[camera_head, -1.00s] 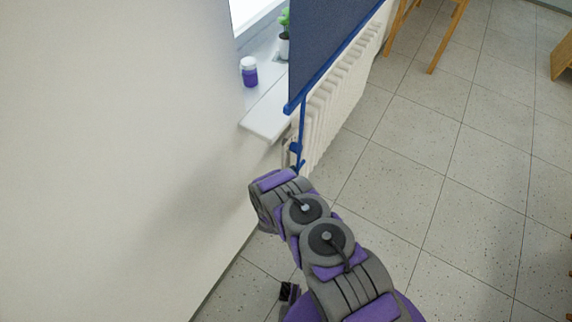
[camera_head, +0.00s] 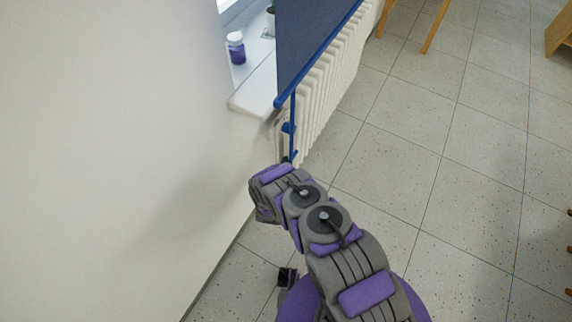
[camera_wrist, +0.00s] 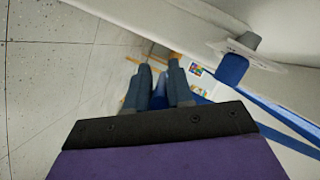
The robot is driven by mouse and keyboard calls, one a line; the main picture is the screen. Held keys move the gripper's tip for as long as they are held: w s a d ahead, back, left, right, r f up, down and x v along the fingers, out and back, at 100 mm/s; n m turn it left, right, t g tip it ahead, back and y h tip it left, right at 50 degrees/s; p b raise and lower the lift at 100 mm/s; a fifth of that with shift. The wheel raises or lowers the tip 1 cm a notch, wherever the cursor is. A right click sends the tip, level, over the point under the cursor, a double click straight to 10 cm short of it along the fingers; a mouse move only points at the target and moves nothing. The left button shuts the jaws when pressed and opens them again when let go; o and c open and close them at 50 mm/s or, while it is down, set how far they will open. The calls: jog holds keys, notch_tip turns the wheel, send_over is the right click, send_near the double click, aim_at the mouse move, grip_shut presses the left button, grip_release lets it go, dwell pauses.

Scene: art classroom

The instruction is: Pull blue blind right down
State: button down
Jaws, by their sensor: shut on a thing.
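The blue blind (camera_head: 305,40) hangs over the window recess, with a brighter blue bar (camera_head: 322,54) along its lower edge. The bar's near end is beside the corner of the sill. A blue pull (camera_head: 292,112) hangs from that end towards my gripper. In the wrist view my gripper (camera_wrist: 160,84) has its two dark fingers closed on a blue piece of the pull (camera_wrist: 160,92). The blue bar (camera_wrist: 285,112) also crosses the right of that view. In the head view my wrist hides the fingertips.
A white sill (camera_head: 254,88) holds a purple-and-white jar (camera_head: 236,47) and a partly cut-off plant pot. A white ribbed radiator (camera_head: 335,70) stands behind the blind's bar. The plain wall (camera_head: 110,150) is close on the left. The tiled floor (camera_head: 430,170) is open on the right.

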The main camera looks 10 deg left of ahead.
jog(key=c, duration=1.2)
grip_release()
jog(key=shift+s+d+f, duration=0.1)
jog(key=shift+d+f, duration=0.2)
jog(key=shift+f, duration=0.15)
jog(key=shift+o, duration=0.5)
jog(key=shift+a+r, duration=0.1)
jog(key=p+v, duration=0.2)
jog(key=v, duration=1.5)
